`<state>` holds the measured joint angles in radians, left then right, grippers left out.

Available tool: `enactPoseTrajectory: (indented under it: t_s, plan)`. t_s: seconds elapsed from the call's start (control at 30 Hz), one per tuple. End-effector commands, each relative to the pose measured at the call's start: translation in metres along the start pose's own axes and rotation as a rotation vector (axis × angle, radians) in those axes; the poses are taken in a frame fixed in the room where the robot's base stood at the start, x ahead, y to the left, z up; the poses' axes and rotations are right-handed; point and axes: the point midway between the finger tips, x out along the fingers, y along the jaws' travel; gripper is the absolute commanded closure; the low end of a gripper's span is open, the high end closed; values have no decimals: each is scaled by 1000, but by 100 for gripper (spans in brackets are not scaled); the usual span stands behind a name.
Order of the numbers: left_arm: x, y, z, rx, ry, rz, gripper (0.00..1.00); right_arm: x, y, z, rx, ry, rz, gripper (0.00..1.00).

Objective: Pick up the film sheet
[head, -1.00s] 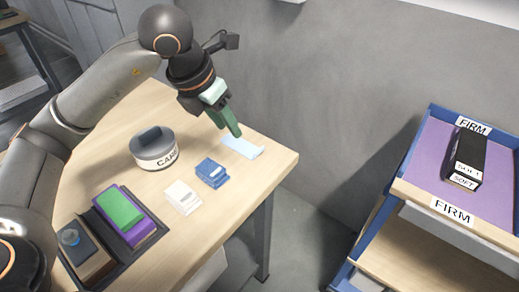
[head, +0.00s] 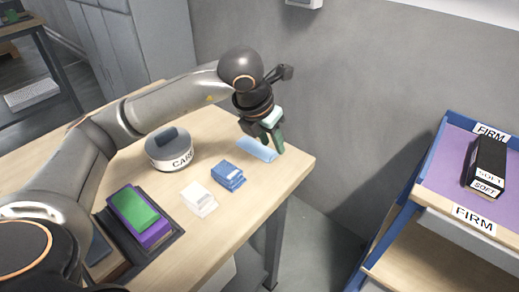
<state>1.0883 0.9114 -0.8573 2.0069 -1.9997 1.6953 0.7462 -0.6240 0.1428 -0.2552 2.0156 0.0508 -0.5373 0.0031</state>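The film sheet (head: 254,149) is a thin, light blue strip lying on the wooden table near its far right edge. My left gripper (head: 270,145) points down just over the right part of the sheet. Its green-padded fingers look apart, with a gap between them, and nothing is seen held. I cannot tell whether the fingertips touch the sheet. My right gripper is not in view.
On the table (head: 275,190) are a round grey tub (head: 168,152), blue packs (head: 228,175), white packs (head: 199,199) and a dark tray (head: 173,238) with green and purple blocks. A blue-framed cart (head: 430,190) holding a black box (head: 486,165) stands right.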

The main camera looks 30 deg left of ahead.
Motion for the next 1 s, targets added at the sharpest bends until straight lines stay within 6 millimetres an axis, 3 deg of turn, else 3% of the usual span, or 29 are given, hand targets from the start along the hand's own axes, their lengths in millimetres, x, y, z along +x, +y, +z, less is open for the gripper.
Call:
enactPoseTrajectory:
  t_s: [0.3, 0.57, 0.93, 1.0]
  plan:
    - [43, 2, 3, 0, 2, -1, 60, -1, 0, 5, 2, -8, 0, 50]
    - [46, 2, 3, 0, 1, 0, 60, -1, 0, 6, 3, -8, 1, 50]
    - [46, 2, 3, 0, 1, 0, 99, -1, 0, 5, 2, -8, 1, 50]
    - [46, 2, 3, 0, 1, 0, 100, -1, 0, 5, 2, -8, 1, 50]
